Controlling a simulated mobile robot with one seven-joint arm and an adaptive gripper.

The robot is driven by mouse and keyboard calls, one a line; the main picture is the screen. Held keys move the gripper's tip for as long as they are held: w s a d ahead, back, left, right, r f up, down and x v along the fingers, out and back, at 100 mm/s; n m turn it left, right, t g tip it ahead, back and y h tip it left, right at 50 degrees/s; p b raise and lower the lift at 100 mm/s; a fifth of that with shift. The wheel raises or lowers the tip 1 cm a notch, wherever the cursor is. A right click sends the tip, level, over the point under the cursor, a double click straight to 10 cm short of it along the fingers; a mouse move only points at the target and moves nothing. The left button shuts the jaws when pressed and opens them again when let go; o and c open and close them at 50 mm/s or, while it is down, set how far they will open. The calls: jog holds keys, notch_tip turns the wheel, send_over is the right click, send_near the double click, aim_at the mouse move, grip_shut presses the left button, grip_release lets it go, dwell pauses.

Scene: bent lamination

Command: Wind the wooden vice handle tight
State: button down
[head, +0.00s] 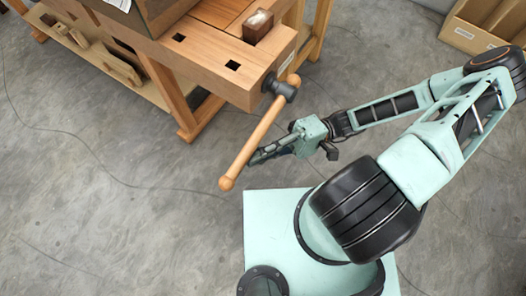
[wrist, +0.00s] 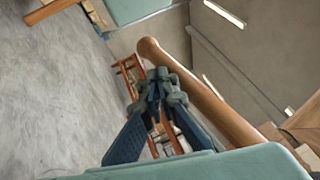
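The wooden vice handle (head: 250,147) is a long round bar with a knob at each end. In the head view it slants down-left from the dark metal vice screw head (head: 286,90) at the bench corner, with only a short piece past the head. My gripper (head: 256,157) is just right of the handle's lower half; contact cannot be made out. In the wrist view the handle (wrist: 205,98) runs diagonally beyond and to the right of the fingers.
The wooden workbench (head: 215,58) fills the upper left, with square holes in its top and a small dark wooden block (head: 258,27) near the vice. A cardboard box (head: 468,38) stands at the upper right. The concrete floor (head: 110,200) left of the handle is clear.

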jog(key=r+m+y, duration=0.1)
jog(key=r+y, duration=0.1)
jog(key=r+m+t+y, duration=0.1)
jog(key=r+m+y, duration=0.1)
jog(key=r, duration=0.1)
jog(key=r+m+y, duration=0.2)
jog(key=r, duration=0.1)
jog(key=shift+s+a+r+t+p, duration=0.15)
jog(key=shift+s+a+t+p, duration=0.15)
jog(key=shift+s+a+p, duration=0.1)
jog(key=shift+w+d+r+m+t+y, duration=0.15)
jog(key=shift+r+m+t+y, duration=0.4)
jog(key=shift+r+m+t, duration=0.15)
jog(key=shift+w+d+r+m+t+y, duration=0.1)
jog(key=shift+r+m+t+y, duration=0.45)
jog(key=shift+m, duration=0.25)
jog(key=s+a+f+b+v, duration=0.1)
jog(key=f+b+v, duration=0.1)
jog(key=v, duration=1)
jog(key=shift+s+a+b, duration=0.35)
jog(key=shift+s+b, duration=0.1)
jog(key=shift+b, duration=0.3)
jog(key=shift+g, duration=0.25)
